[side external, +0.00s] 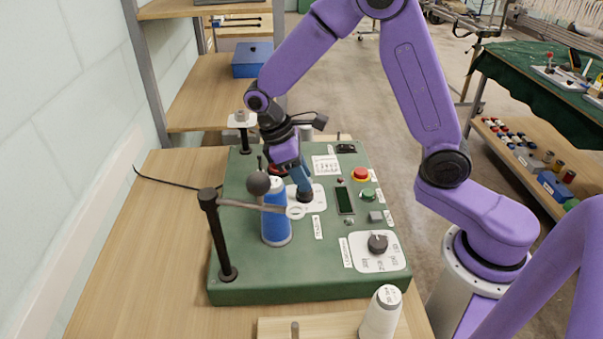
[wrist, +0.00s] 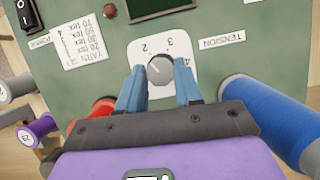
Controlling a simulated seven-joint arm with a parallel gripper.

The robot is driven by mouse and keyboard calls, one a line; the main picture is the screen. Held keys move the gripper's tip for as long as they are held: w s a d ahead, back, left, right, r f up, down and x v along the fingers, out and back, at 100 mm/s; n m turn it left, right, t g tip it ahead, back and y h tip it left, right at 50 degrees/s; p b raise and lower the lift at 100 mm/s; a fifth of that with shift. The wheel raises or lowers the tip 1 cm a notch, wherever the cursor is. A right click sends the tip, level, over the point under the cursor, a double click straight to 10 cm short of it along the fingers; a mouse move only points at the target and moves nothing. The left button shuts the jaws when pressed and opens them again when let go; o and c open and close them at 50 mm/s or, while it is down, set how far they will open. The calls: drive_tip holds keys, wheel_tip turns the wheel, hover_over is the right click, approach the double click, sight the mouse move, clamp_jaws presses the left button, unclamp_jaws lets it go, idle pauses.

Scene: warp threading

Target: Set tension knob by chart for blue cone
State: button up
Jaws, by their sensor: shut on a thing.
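The tension knob (wrist: 160,69) is grey and round, on a white dial plate (wrist: 182,47) with the numbers 2, 3 and 4 visible; its pointer is too small to read surely. My gripper (wrist: 160,88) has its two blue fingers shut on the knob's sides. In the side view my gripper (side external: 304,190) comes down on the knob and hides most of it. The chart (wrist: 80,40) is a white card listing tex values, upside down in the wrist view. The blue cone (side external: 276,222) stands upright on the green panel beside the dial; it also shows in the wrist view (wrist: 270,112).
A black post (side external: 221,240) with a guide arm reaches past the blue cone, close to my gripper. A red button (side external: 361,174), a display (side external: 345,200) and a second knob (side external: 378,242) sit on the panel. A white cone (side external: 381,312) stands in front.

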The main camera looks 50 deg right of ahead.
drive_tip(key=shift+w, duration=0.1)
drive_tip(key=o, duration=1)
drive_tip(key=shift+o, duration=0.2)
drive_tip(key=v, duration=1.7)
drive_tip(key=shift+r, duration=0.25)
drive_tip(key=shift+a, duration=0.1)
drive_tip(key=s+d+f+n+t+y, duration=0.1)
drive_tip(key=s+d+f, duration=0.1)
drive_tip(key=s, duration=0.7)
drive_tip(key=s+d+f+n+t+y, duration=0.1)
drive_tip(key=s+f, duration=0.3)
drive_tip(key=s, duration=0.5)
drive_tip(key=s+d+f+n+t+y, duration=0.1)
drive_tip(key=s+d+f+n, duration=0.1)
drive_tip(key=s, duration=0.7)
drive_tip(key=shift+s+d+f+t, duration=0.3)
drive_tip(key=shift+d+f, duration=0.2)
drive_tip(key=shift+f, duration=0.3)
